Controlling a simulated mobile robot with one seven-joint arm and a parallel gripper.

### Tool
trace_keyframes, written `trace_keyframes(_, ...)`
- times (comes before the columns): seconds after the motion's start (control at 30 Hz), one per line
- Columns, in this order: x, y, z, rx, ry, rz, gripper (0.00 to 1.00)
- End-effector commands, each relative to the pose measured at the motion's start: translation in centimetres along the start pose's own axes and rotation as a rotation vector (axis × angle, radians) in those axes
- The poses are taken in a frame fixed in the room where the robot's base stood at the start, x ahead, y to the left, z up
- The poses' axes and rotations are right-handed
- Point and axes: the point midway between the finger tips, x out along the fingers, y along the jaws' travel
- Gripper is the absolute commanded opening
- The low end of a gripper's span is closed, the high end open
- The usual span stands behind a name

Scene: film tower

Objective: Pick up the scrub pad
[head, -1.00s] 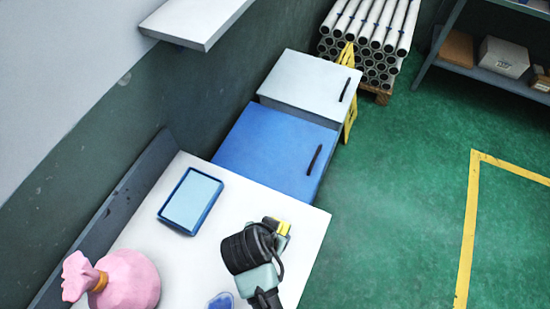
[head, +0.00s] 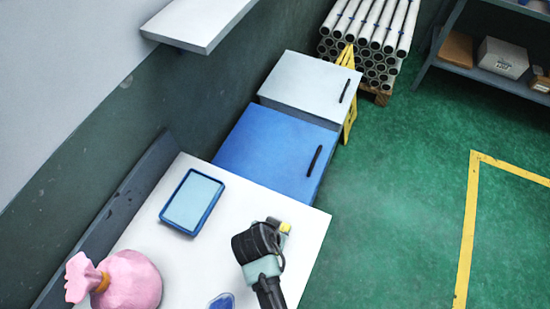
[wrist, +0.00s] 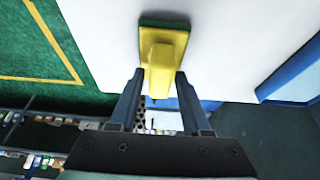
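The scrub pad (wrist: 163,50) shows in the wrist view as a yellow body with a dark green layer along its far edge. It is on the white table top (wrist: 225,40). My gripper (wrist: 160,74) is open, with one finger on each side of the pad's yellow near part. I cannot tell if either finger touches it. In the head view my gripper and wrist cover most of the pad, and only a small yellow piece (head: 286,227) shows near the table's right edge.
A blue-rimmed tray (head: 168,221), a pink tied bag (head: 130,281) and a blue object (head: 222,301), partly cut off, are on the table. A blue cabinet (head: 270,150) adjoins its far end. Green floor (head: 400,210) lies open at the right.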

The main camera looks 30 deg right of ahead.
Motion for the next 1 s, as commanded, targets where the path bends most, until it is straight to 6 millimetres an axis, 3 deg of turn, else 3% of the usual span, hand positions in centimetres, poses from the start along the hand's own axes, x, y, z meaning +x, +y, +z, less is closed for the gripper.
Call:
trace_keyframes(0.03, 0.0, 0.0, 0.0, 0.0, 0.0, 0.0, 0.37)
trace_keyframes(0.23, 0.0, 0.0, 0.0, 0.0, 0.0, 0.0, 0.01)
trace_keyframes(0.67, -0.4, 0.0, -0.2, 0.0, 0.002, -0.001, 0.0)
trace_keyframes(1.0, -5.6, -0.1, -2.4, 0.002, 0.004, -0.003, 0.0)
